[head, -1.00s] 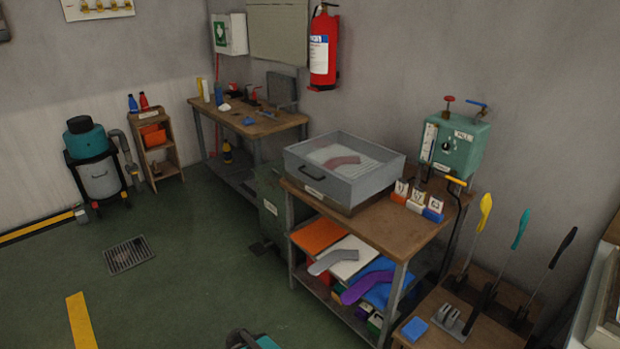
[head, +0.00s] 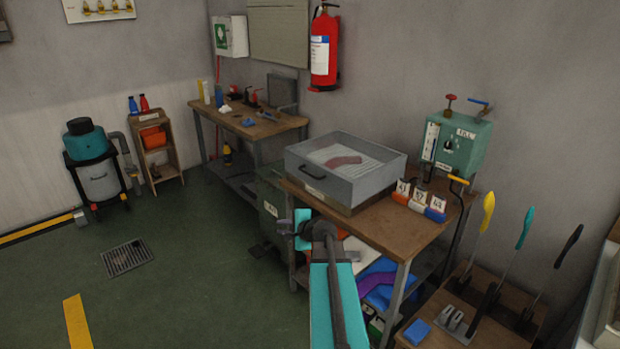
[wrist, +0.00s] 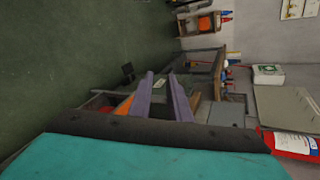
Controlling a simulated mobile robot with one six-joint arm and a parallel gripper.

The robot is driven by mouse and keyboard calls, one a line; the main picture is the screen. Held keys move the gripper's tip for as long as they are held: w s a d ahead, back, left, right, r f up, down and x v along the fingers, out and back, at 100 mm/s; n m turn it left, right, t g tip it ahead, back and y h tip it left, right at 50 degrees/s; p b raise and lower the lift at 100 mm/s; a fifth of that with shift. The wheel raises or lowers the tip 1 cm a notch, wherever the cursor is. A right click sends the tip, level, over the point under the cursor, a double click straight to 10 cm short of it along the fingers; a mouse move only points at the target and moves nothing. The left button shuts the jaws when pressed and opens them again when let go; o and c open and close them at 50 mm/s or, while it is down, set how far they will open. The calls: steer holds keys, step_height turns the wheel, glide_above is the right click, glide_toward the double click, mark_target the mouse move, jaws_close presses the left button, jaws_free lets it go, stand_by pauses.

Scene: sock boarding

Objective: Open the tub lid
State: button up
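The grey box-shaped tub (head: 352,187) stands on the wooden bench top. A dark handle (head: 312,172) is on its front face. A reddish curved piece (head: 343,161) shows on a pale ribbed surface within its top; I cannot tell whether a clear lid covers it. My gripper (head: 303,222) is in front of and below the tub's front side, apart from it; my teal arm hides part of the bench. In the wrist view the gripper's two purple-grey fingers (wrist: 161,76) stand apart with nothing between them.
Number-tagged blocks (head: 418,200) and a green control box (head: 457,146) stand right of the tub. Shelf items lie under the bench, including a purple piece (head: 377,276). A low table with levers (head: 485,225) is at the right. The floor (head: 190,270) at left is mostly clear.

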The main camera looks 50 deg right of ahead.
mark_target(311, 175)
steer(key=s+d+r+m+t+h, duration=0.1)
steer(key=s+d+r+m+h, duration=0.1)
steer(key=d+r, duration=0.4)
steer(key=s+d+r+m+t+h, duration=0.1)
steer(key=s+d+r+m+h, duration=0.1)
steer(key=d+r, duration=0.5)
steer(key=shift+s+d+r+m+h+b, duration=0.3)
steer(key=shift+s+d+m+b, duration=0.05)
steer(key=shift+s+d+m, duration=0.6)
steer(key=shift+w, duration=0.2)
steer(key=shift+p+x, duration=1.1)
steer(key=shift+x, duration=5.75)
steer(key=shift+d+f, duration=0.1)
jaws_close()
